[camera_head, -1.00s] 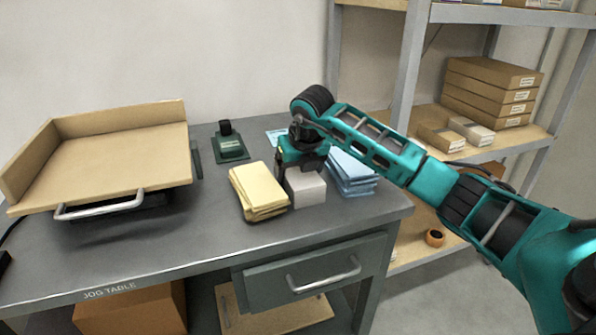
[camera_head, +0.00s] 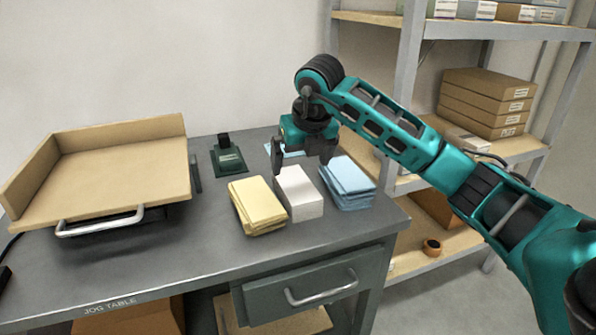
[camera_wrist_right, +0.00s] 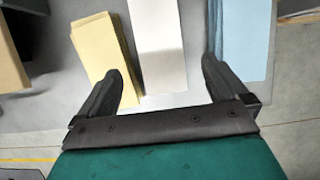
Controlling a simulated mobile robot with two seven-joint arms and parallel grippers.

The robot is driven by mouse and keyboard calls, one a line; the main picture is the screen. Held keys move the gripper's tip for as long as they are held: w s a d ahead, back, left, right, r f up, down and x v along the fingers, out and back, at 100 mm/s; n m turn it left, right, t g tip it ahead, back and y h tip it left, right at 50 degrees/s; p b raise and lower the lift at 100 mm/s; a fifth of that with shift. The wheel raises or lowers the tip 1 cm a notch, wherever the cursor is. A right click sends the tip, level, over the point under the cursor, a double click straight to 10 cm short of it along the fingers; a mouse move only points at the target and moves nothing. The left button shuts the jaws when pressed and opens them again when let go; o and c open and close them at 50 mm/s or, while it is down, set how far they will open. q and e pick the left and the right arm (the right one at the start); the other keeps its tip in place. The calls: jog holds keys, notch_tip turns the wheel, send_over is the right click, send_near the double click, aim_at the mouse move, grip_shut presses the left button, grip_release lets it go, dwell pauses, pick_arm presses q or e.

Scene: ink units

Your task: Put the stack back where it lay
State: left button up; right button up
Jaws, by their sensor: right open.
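A white stack (camera_head: 299,194) stands on the grey table between a yellow stack (camera_head: 257,205) on its left and a blue stack (camera_head: 348,184) on its right. My right gripper (camera_head: 303,168) is open and empty above the far end of the white stack. In the right wrist view the white stack (camera_wrist_right: 157,45) lies ahead of and between the two spread fingers (camera_wrist_right: 160,88). The yellow stack (camera_wrist_right: 97,50) and the blue stack (camera_wrist_right: 241,40) show to either side there. My left gripper is not in view.
A tilted wooden tray (camera_head: 110,170) with a metal handle takes up the table's left. A dark green stamp-like block (camera_head: 228,158) stands behind the yellow stack. A light blue sheet (camera_head: 284,150) lies behind the white stack. Shelves with cartons (camera_head: 487,103) stand right. The table's front is clear.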

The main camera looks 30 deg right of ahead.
jog(key=v, duration=0.3)
jog(key=shift+f, duration=0.1)
dwell(0.5)
